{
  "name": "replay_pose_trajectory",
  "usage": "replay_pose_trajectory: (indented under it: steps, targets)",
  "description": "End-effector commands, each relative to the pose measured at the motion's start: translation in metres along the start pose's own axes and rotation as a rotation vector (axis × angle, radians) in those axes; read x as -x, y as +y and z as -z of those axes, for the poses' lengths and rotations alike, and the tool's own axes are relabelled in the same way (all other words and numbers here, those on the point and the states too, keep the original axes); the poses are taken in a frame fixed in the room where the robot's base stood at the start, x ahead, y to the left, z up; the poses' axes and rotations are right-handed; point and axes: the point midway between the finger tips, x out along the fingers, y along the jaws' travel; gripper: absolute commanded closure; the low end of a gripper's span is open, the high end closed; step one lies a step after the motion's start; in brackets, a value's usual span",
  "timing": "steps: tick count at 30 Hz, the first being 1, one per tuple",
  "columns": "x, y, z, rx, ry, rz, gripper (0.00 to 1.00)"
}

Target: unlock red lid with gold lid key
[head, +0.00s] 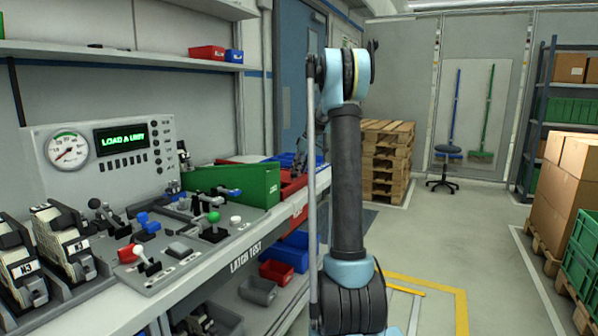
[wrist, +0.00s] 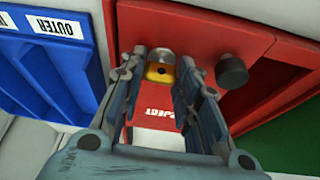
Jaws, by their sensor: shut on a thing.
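The gold lid key (wrist: 160,72), a small yellow block with a dark hole, sits between the fingertips of my gripper (wrist: 160,79) in the wrist view. My gripper is shut on it. A silver round lock post (wrist: 160,54) shows just beyond the key; I cannot tell whether the key is seated on it. The red lid (wrist: 262,48) lies under and around the fingertips, with a dark round knob (wrist: 232,70) right of the key. In the head view my arm mostly hides the gripper and key; the red container (head: 292,187) shows in part behind the green box.
In the head view a green box (head: 250,192) and control panel (head: 110,150) stand along the bench.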

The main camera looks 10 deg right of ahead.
Motion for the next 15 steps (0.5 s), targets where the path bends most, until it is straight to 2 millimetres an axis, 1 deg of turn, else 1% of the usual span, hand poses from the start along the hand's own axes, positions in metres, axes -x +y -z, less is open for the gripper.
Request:
replay_pose_trajectory:
  steps: [8, 15]
  targets:
    - [-0.0002, -0.0026, 0.0001, -0.167, -0.001, -0.069, 0.94]
    - [-0.0006, -0.0038, 0.0005, -0.375, -0.001, -0.156, 0.94]
